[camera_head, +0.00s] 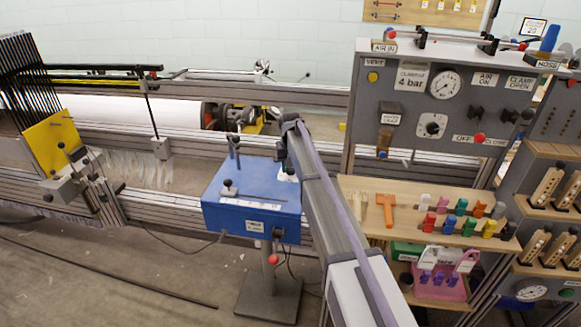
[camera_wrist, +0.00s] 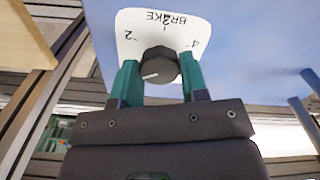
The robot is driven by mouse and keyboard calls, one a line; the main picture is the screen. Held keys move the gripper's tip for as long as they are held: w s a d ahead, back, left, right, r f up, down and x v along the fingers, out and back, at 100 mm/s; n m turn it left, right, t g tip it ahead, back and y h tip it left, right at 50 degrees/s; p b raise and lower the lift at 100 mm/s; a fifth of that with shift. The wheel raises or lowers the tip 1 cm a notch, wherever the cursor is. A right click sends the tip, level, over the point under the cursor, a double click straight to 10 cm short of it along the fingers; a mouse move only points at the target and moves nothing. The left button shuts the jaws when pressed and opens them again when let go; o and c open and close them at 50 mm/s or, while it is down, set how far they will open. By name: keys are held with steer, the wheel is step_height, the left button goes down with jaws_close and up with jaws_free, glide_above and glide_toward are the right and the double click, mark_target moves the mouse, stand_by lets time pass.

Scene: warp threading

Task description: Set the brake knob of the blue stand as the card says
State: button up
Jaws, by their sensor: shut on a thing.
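The blue stand (camera_head: 235,215) stands at the centre of the head view, with a white label on its front. In the wrist view, the dark round brake knob (camera_wrist: 160,62) sits on a white dial plate (camera_wrist: 130,22) lettered BRAKE, upside down. The knob's white pointer line points left and slightly down, below the 2. My gripper (camera_wrist: 158,78) has its green fingers shut on the knob's two sides. In the head view, my arm mostly hides the knob. I cannot identify a card giving the brake setting.
The stand's top also carries a small black knob (camera_head: 229,188) and an upright post (camera_head: 234,150). A grey panel (camera_head: 440,110) with gauge and "4 bar" sign stands at right, above a wooden shelf (camera_head: 350,190) of coloured pieces. A yellow plate (camera_head: 50,142) is at far left.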

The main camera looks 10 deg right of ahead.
steer(key=o, duration=0.9)
steer(key=shift+r, duration=0.1)
step_height(320, 180, up, 11)
steer(key=p, duration=1.1)
steer(key=shift+f, duration=0.2)
steer(key=s, duration=4)
steer(key=shift+s+d, duration=0.1)
steer(key=shift+d, duration=0.05)
